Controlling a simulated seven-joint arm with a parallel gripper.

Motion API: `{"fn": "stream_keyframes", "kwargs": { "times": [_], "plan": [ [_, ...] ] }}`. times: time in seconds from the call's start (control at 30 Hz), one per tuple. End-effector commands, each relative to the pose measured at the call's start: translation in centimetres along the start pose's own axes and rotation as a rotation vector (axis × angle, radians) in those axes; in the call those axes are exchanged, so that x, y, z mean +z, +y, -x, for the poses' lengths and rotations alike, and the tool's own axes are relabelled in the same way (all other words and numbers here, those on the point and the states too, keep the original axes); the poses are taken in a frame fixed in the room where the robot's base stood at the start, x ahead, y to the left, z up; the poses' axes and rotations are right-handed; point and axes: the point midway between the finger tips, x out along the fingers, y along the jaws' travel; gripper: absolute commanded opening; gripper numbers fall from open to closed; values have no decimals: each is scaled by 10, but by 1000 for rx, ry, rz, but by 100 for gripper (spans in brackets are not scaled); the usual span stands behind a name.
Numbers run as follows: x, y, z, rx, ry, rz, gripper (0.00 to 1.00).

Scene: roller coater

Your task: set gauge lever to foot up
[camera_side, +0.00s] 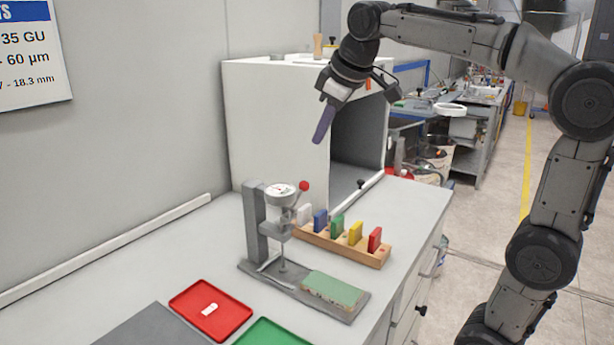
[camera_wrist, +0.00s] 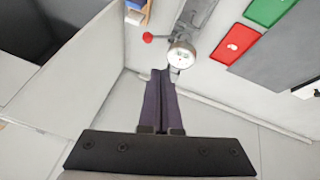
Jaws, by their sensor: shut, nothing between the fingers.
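The thickness gauge (camera_side: 268,225) stands on the bench, a grey column on a flat base with a round white dial (camera_side: 281,190). Its lever ends in a red ball (camera_side: 304,186) that sticks up to the right of the dial. A thin foot (camera_side: 283,265) hangs below the dial over the base; I cannot tell if it touches. My gripper (camera_side: 318,140) is shut and empty, above the gauge and a little to its right, apart from it. In the wrist view, the fingers (camera_wrist: 160,75) point toward the dial (camera_wrist: 181,55), with the red ball (camera_wrist: 147,37) to its left.
A wooden rack (camera_side: 340,245) with several coloured blocks stands behind the gauge. A green-topped slab (camera_side: 333,288) lies on its base. A red tray (camera_side: 210,310) with a small white piece and a green tray (camera_side: 270,334) lie in front. A white open cabinet (camera_side: 275,130) stands behind.

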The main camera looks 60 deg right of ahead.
Motion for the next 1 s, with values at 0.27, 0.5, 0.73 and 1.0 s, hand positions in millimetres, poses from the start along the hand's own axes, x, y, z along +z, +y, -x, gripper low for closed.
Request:
{"fn": "stream_keyframes", "kwargs": {
  "times": [0.27, 0.5, 0.73, 1.0],
  "plan": [
    [2, 5, -12, -3, -27, -14, 0],
    [2, 5, -14, -4, -27, -13, 0],
    [3, 4, -40, -5, -31, -13, 0],
    [5, 4, -93, -6, -32, -13, 0]
  ]
}}
